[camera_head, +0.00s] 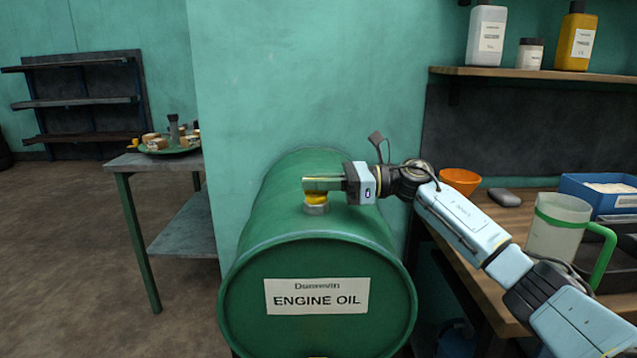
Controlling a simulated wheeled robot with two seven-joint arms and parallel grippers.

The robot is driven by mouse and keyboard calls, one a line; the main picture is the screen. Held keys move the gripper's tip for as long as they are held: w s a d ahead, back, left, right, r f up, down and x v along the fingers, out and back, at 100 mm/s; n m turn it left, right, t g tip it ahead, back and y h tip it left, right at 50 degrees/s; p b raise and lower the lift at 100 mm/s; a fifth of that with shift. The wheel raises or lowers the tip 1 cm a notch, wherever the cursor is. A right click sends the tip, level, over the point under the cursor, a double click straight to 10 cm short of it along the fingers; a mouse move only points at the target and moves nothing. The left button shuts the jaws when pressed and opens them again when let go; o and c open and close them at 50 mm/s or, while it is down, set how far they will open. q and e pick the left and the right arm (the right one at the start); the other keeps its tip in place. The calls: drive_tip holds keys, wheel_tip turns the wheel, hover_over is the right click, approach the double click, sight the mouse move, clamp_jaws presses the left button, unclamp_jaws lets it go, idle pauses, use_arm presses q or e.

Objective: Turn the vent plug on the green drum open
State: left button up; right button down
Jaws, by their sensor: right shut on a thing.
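The green drum (255,265) lies on its side, its round end with an "ENGINE OIL" label facing me. The vent plug (316,198) is yellow and sits in a metal collar on top of the drum. My right gripper (318,184) reaches in from the right, level above the drum, and its fingers are shut on the plug's upper part. The fingers hide the top of the plug, so I cannot tell how far it is turned. My left gripper is not in view.
A wooden bench (510,225) on the right holds an orange funnel (460,181), a clear jug with green handle (558,230) and a blue bin (600,195). A shelf (540,74) with bottles hangs above. A metal table (165,162) stands left; the floor before it is clear.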

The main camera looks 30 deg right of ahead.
drive_tip(key=c, duration=1.5)
unclamp_jaws()
drive_tip(key=shift+w+a+f, duration=0.1)
drive_tip(key=shift+a+f, duration=0.1)
drive_tip(key=shift+a, duration=0.05)
drive_tip(key=shift+d+r, duration=0.1)
drive_tip(key=shift+d, duration=0.05)
drive_tip(key=shift+d, duration=0.1)
drive_tip(key=v, duration=1.3)
